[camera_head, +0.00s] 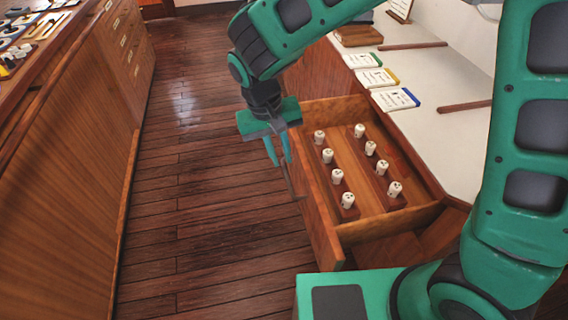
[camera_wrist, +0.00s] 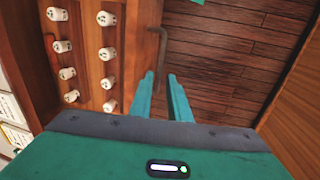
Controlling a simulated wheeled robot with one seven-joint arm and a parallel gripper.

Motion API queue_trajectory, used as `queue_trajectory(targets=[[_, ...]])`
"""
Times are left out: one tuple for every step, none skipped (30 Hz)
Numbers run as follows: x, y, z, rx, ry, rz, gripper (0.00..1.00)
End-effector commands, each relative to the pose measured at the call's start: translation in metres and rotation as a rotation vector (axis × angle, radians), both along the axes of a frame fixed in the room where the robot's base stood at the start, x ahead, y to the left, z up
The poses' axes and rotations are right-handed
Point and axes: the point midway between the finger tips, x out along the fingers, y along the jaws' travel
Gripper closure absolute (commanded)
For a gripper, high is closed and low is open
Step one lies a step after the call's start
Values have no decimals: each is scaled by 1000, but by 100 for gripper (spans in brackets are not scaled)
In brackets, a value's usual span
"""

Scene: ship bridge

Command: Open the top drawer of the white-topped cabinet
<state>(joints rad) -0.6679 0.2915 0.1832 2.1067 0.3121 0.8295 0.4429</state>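The white-topped cabinet (camera_head: 442,65) stands at the right in the head view. Its top drawer (camera_head: 322,222) is pulled well out, and several small white cylinders (camera_head: 347,200) stand in rows inside it. The drawer also fills the upper left of the wrist view (camera_wrist: 132,50). Its dark bar handle (camera_wrist: 157,60) is on the outer front face. My gripper (camera_head: 280,163) is just outside the drawer front, beside the handle. In the wrist view its two teal fingers (camera_wrist: 163,84) are slightly apart with nothing visible between them, and the handle is ahead of the tips.
A wooden counter (camera_head: 72,130) with drawers runs along the left, with small items on its top. Dark plank floor (camera_head: 195,180) lies clear between it and the cabinet. Booklets (camera_head: 395,99) and wooden bars (camera_head: 465,106) lie on the white top.

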Motion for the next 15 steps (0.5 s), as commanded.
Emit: queue_trajectory(targets=[[0,2,9,3,-3,1,84],[0,3,13,1,-2,0,84],[0,4,19,2,-3,1,84],[0,4,23,2,-3,1,84],[0,5,26,1,-2,0,84],[0,5,29,0,-1,0,84],[0,6,31,0,-1,0,84],[0,6,33,0,-1,0,84],[-1,6,35,0,0,0,84],[-1,6,36,0,1,0,84],[-1,6,37,0,1,0,84],[-1,7,37,0,1,0,84],[-1,7,38,0,1,0,84],[-1,7,38,0,1,0,84],[-1,7,38,0,1,0,84]])
